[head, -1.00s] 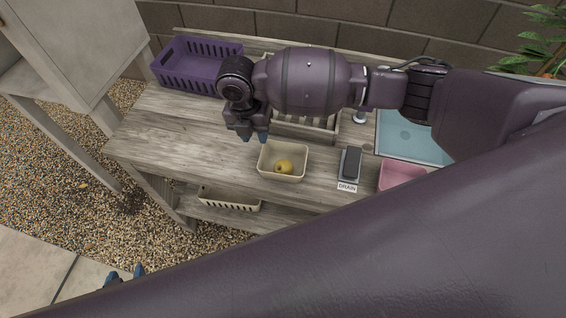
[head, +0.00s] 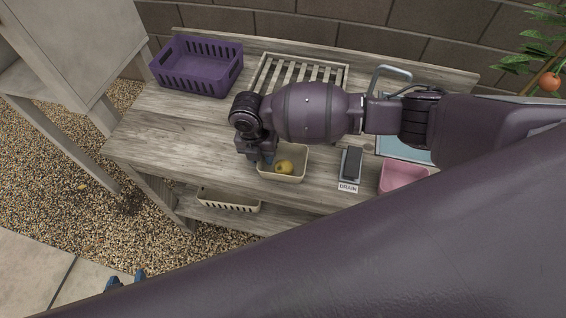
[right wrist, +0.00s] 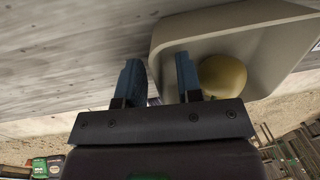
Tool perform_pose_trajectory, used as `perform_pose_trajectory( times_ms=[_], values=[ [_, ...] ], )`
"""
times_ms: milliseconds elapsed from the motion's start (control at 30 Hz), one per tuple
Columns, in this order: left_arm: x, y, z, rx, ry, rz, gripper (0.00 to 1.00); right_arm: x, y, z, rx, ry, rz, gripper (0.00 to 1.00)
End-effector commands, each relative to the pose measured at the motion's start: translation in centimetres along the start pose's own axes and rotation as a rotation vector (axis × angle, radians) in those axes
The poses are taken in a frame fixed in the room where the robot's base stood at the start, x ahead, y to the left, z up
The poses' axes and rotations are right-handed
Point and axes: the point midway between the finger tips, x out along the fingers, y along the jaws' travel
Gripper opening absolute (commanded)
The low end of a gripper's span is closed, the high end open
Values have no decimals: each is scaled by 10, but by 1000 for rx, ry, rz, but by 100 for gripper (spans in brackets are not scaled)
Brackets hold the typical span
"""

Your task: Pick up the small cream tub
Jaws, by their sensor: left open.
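The small cream tub (head: 283,178) stands on the wooden bench near its front edge, with a round yellow fruit (head: 284,167) inside. My right gripper (head: 262,158) is at the tub's left end, pointing down. In the right wrist view its jaws (right wrist: 160,80) are apart: one finger is inside the tub (right wrist: 275,60) beside the fruit (right wrist: 222,76), the other outside, with the tub's wall between them. I cannot tell whether either finger touches the wall. My left gripper (head: 126,279) is open and empty at the lower left, away from the bench; only its blue fingertips show.
A purple crate (head: 197,82) and a slatted cream rack (head: 300,74) stand at the back of the bench. A dark block on a DRAIN-labelled plate (head: 349,187) and a pink tub (head: 403,177) are to the right. A cream basket (head: 230,204) is on the lower shelf. Bench left is clear.

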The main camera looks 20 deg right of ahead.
Motion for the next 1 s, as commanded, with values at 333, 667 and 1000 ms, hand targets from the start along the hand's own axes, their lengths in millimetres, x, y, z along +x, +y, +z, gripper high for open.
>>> perform_pose_trajectory(
  times_ms=[333,667,1000],
  values=[
    [0,0,-1,0,1,0,50,1,0,0,1,0,0,33],
    [2,0,-4,1,7,1,50,5,0,0,1,0,0,33],
    [2,0,-5,1,10,1,50,5,0,0,1,0,0,16]
  ],
)
